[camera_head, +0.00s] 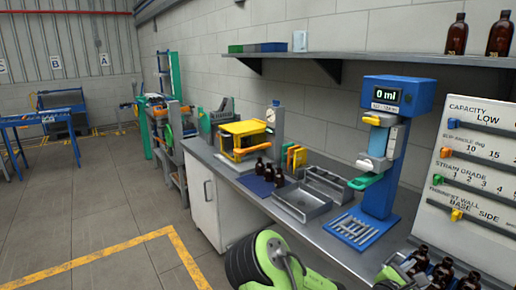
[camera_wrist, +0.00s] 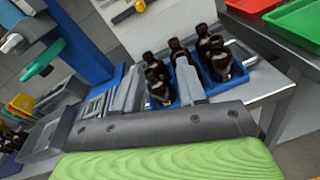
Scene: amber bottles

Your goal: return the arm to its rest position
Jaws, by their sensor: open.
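My gripper (camera_wrist: 158,84) shows in the wrist view with its two grey fingers apart. Brown bottles (camera_wrist: 158,82) in blue trays (camera_wrist: 243,82) show beyond and between the fingers; I cannot tell how far off they are. Nothing is seen held in the fingers. In the head view, my green arm (camera_head: 275,262) is at the bottom, low in front of the bench. Several brown bottles (camera_head: 441,275) stand at the lower right, partly cut off by the frame edge.
The grey bench (camera_head: 320,232) carries a blue dispenser (camera_head: 384,150) reading 0 ml, a metal tray (camera_head: 299,203), three dark bottles (camera_head: 268,172) and a yellow machine (camera_head: 243,138). A slider panel (camera_head: 470,175) stands at right. Red and green trays (camera_wrist: 297,20) show in the wrist view.

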